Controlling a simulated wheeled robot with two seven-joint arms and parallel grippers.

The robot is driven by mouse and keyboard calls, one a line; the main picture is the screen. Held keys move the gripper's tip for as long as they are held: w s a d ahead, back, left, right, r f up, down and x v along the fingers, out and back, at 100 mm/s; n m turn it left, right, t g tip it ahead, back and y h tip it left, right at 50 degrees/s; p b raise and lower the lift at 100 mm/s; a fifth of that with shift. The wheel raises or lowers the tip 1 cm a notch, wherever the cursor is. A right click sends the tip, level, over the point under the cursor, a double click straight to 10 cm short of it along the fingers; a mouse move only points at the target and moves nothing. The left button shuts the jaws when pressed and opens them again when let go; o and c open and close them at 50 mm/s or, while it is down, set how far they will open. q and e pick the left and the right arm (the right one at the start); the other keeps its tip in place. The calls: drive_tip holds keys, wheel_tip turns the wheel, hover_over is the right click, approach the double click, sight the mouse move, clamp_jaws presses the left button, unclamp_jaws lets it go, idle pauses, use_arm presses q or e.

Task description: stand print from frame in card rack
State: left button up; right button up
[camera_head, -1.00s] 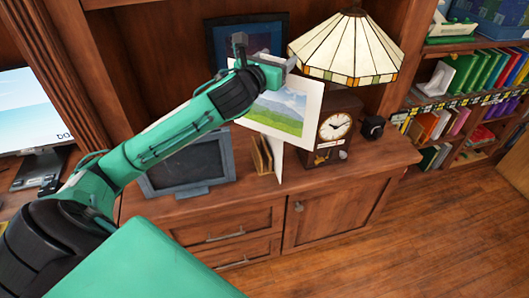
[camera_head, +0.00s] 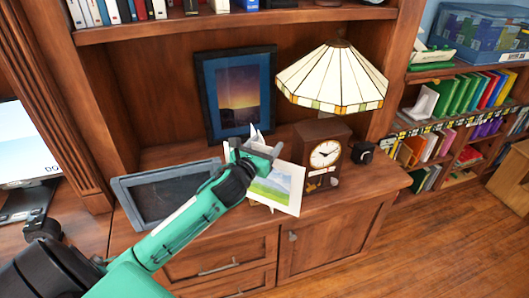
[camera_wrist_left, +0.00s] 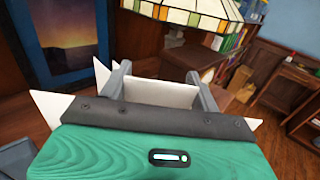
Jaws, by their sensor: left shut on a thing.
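The print (camera_head: 284,186), a white-bordered sheet with a green landscape, is held by my left gripper (camera_head: 262,152) just above or at the cabinet top; I cannot tell whether it touches. In the left wrist view my left gripper (camera_wrist_left: 160,85) is shut on the print (camera_wrist_left: 160,95), with white corners sticking out at the left. The print is tilted. An empty dark grey frame (camera_head: 165,192) leans back on the cabinet top at the left. The card rack is hidden behind the print and my gripper. My right gripper is not in view.
A blue-matted sunset picture (camera_head: 238,95) stands behind. The lamp shade overhangs close to my gripper.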

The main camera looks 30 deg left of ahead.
use_arm(q)
wheel_tip(320, 180, down, 2)
drive_tip(key=shift+f, duration=0.25)
drive_tip(key=shift+f, duration=0.65)
drive_tip(key=o, duration=1.2)
drive_tip(key=shift+r, duration=0.15)
